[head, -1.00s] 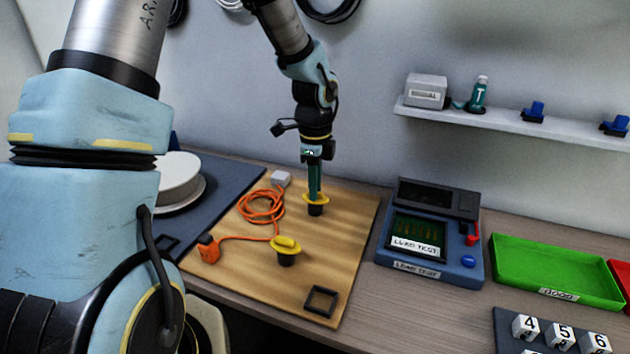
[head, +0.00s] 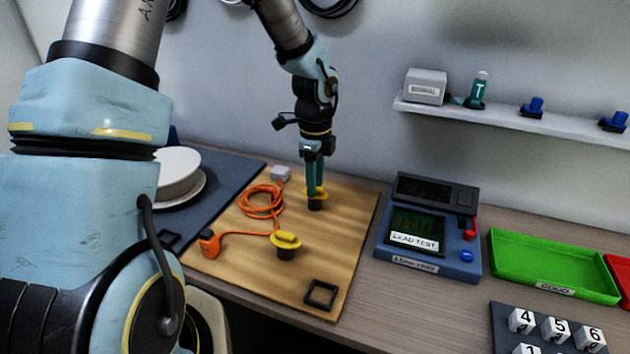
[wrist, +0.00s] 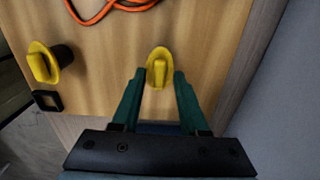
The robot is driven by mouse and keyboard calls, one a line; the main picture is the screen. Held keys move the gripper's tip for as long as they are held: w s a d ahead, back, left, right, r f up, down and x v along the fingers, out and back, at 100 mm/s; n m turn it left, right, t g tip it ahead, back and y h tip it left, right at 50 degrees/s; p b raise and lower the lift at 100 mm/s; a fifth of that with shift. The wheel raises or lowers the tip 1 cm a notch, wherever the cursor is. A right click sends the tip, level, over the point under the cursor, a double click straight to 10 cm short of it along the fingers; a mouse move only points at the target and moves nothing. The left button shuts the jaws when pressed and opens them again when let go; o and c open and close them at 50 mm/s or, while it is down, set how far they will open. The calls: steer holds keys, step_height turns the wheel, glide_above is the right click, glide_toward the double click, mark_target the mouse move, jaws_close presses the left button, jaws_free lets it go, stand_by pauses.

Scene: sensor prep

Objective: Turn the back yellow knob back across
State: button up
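The back yellow knob (head: 322,192) stands on a black base on the wooden board (head: 345,235). My gripper (head: 315,190) points straight down over it, tips at about the knob's height. In the wrist view the knob (wrist: 159,68) lies between the two green fingertips of my gripper (wrist: 159,72), its raised grip bar running roughly parallel to the fingers. The fingers are apart, with a gap to the bar on both sides. The front yellow knob (head: 286,241) stands nearer on the board and also shows at the left of the wrist view (wrist: 42,65).
An orange cable (head: 262,200) lies coiled left of the back knob. A black square frame (head: 321,295) sits at the board's front right. A blue test unit (head: 428,235) and green tray (head: 553,268) stand to the right. The wall is close behind.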

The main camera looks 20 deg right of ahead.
steer(key=shift+o, duration=0.2)
steer(key=shift+r, duration=0.1)
step_height(320, 180, up, 11)
steer(key=b, duration=0.2)
steer(key=shift+f, duration=0.2)
stand_by(0.3)
steer(key=s+a+f+n, duration=0.2)
steer(key=a+n, duration=1)
steer(key=a, duration=0.1)
steer(key=s+a+f+n+t, duration=0.1)
steer(key=s+a+f+n, duration=0.1)
steer(key=a+n, duration=1.1)
steer(key=shift+s+a+t, duration=0.3)
steer(key=shift+s+a, duration=0.15)
steer(key=shift+s, duration=0.3)
